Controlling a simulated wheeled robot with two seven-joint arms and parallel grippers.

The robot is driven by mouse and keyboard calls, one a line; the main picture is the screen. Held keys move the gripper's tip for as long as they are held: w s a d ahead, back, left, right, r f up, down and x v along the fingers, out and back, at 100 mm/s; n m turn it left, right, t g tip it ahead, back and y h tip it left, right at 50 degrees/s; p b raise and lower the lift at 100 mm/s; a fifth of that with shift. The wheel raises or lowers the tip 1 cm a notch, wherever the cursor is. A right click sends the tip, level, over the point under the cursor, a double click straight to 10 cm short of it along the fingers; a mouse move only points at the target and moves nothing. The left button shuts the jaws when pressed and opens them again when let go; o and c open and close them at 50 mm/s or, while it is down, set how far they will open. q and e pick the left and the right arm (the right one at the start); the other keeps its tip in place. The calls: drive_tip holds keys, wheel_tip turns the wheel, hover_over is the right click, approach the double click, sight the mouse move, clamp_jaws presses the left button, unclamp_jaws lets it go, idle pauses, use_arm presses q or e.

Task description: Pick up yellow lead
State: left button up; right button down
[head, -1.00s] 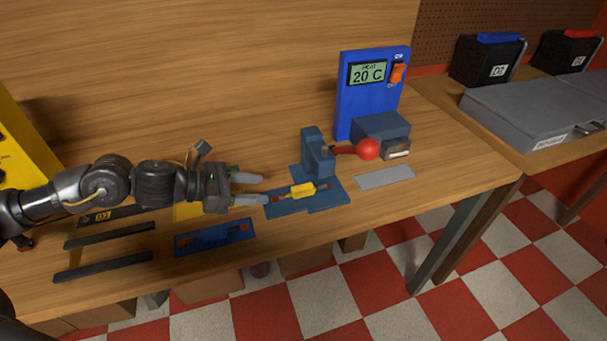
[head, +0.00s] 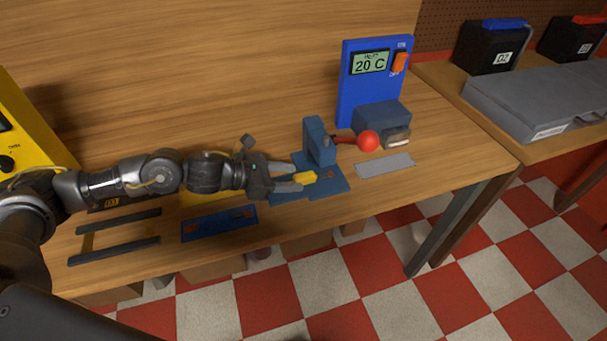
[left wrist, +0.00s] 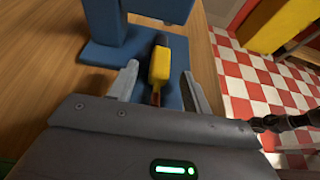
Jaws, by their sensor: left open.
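The yellow lead (head: 305,179) lies on the blue base of a small press-like fixture (head: 319,148) with a red ball handle (head: 368,141). In the left wrist view the yellow lead (left wrist: 159,64) has a dark end and a reddish-brown end. My left gripper (head: 298,182) is open at the near-left end of the lead. In the left wrist view its two fingers (left wrist: 158,85) stand on either side of the lead's line, apart from it. My right gripper is not in view.
A blue heater unit (head: 373,85) reading 20 C stands behind the fixture. A grey plate (head: 384,166) lies to its right. A blue tray (head: 219,223) and dark rails (head: 115,251) lie front left. A side bench holds a grey case (head: 530,100).

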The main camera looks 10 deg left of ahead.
sight(304, 179)
use_arm(q)
drive_tip(key=x, duration=0.2)
drive_tip(key=shift+w+d+f, duration=0.1)
drive_tip(key=shift+w+d, duration=0.1)
drive_tip(key=shift+d, duration=0.1)
clamp_jaws()
drive_tip(key=shift+a, duration=0.1)
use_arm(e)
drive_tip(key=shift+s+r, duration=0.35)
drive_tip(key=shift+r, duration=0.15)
